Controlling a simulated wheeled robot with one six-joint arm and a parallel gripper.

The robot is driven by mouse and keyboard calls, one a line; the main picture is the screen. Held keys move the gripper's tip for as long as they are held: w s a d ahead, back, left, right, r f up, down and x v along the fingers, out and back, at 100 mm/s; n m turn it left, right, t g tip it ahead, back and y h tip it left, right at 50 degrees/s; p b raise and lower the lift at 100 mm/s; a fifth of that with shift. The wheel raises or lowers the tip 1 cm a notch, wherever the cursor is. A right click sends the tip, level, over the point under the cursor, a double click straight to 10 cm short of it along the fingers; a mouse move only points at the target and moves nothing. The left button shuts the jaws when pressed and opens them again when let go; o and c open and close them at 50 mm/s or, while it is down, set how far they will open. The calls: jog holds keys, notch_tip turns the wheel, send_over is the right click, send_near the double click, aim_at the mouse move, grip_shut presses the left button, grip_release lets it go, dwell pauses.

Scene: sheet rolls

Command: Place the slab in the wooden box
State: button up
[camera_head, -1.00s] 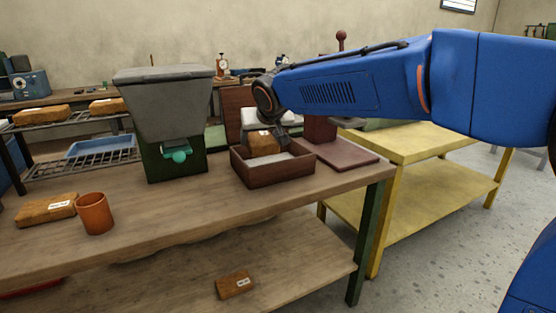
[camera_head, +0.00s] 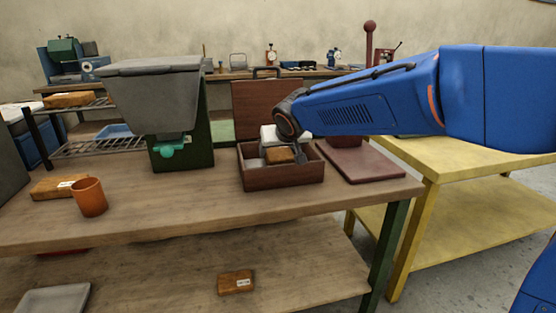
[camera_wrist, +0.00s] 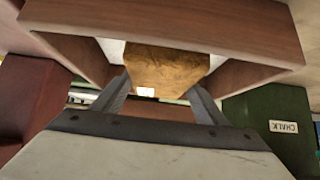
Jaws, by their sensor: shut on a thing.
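My gripper (camera_head: 288,150) is over the box from the right. In the wrist view my gripper (camera_wrist: 158,98) has one finger on each side of the slab (camera_wrist: 165,70), with the box wall (camera_wrist: 165,25) beyond. I cannot tell whether the slab touches the box floor.
A grey and green hopper machine (camera_head: 150,95) stands left of the box. An orange cup (camera_head: 90,197) and another slab (camera_head: 52,187) are at the left. A dark red flat board (camera_head: 365,165) lies to the right. Another slab (camera_head: 236,282) is on the lower shelf.

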jog(key=shift+f, duration=1.5)
jog(key=shift+f, duration=0.1)
jog(key=o, duration=1.5)
